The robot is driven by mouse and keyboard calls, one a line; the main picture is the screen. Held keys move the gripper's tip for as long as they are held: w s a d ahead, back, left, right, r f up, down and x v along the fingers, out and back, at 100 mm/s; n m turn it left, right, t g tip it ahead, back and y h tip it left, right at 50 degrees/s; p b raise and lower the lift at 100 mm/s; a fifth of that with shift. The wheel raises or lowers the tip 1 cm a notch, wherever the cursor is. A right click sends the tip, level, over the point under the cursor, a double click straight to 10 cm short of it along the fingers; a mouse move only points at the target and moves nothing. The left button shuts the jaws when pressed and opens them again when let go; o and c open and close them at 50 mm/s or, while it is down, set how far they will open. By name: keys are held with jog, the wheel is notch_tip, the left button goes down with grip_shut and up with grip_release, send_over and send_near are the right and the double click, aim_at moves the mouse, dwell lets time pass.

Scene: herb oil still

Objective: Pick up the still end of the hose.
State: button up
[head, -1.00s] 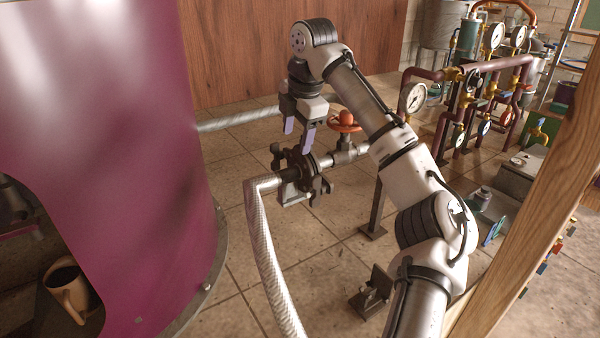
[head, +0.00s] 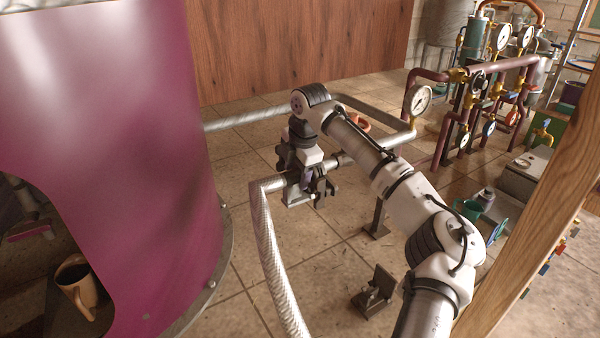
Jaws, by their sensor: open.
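The braided silver hose (head: 272,255) rises from the floor and bends at its upper end into a dark coupling with clamp levers (head: 317,187). This coupling sits at the end of a metal pipe (head: 340,160). My gripper (head: 303,178) is at the coupling, pointing down over it, and its fingers are mostly hidden among the dark coupling parts. It is open. I cannot tell whether the fingers touch the coupling or straddle the hose end.
A large purple still body (head: 150,150) fills the left. A mug (head: 77,285) stands in its opening. A red valve wheel (head: 358,122) is partly behind my arm. Gauges and pipes (head: 480,100) stand at the back right. A wooden post (head: 535,200) crosses the right. Tiled floor lies between.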

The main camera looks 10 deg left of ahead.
aim_at(296, 171)
grip_shut()
jog(key=shift+r, duration=0.1)
dwell(0.5)
jog(key=shift+s+r+b, duration=0.1)
jog(key=shift+r+b, duration=0.1)
jog(key=shift+b, duration=0.2)
notch_tip(296, 171, up, 11)
jog(key=s+d+r, duration=0.1)
jog(key=s+r, duration=0.1)
jog(key=s, duration=0.8)
jog(key=s+d+r, duration=0.1)
jog(key=s+r, duration=0.1)
jog(key=s, duration=0.7)
jog(key=shift+s+r, duration=0.3)
jog(key=shift+s, duration=0.05)
jog(key=shift+f, duration=0.1)
dwell(0.4)
